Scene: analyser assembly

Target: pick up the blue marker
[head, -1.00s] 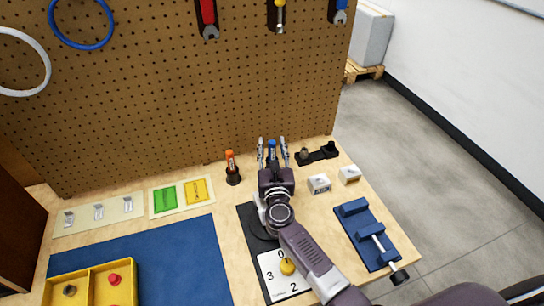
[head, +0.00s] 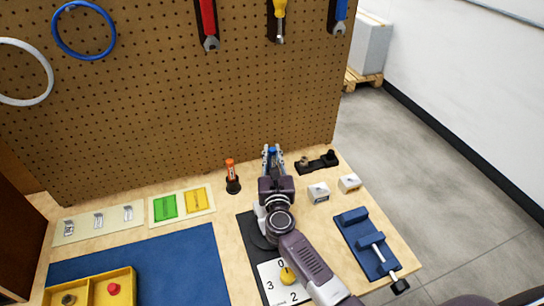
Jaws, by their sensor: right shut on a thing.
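The blue marker (head: 272,153) stands upright near the back of the workbench, in front of the pegboard. My right gripper (head: 272,149) reaches over the bench from the front, and its two fingers are shut on the marker from both sides. Only the top of the marker shows between the fingers; its lower part is hidden behind the gripper. I cannot tell whether its foot is still in a holder. My left gripper is not in view.
An orange marker (head: 230,168) stands in a black holder (head: 233,186) to the left. A black block (head: 324,162) and two white blocks (head: 318,192) lie to the right. A blue vise (head: 368,243) is at the front right. A pegboard (head: 170,110) rises behind.

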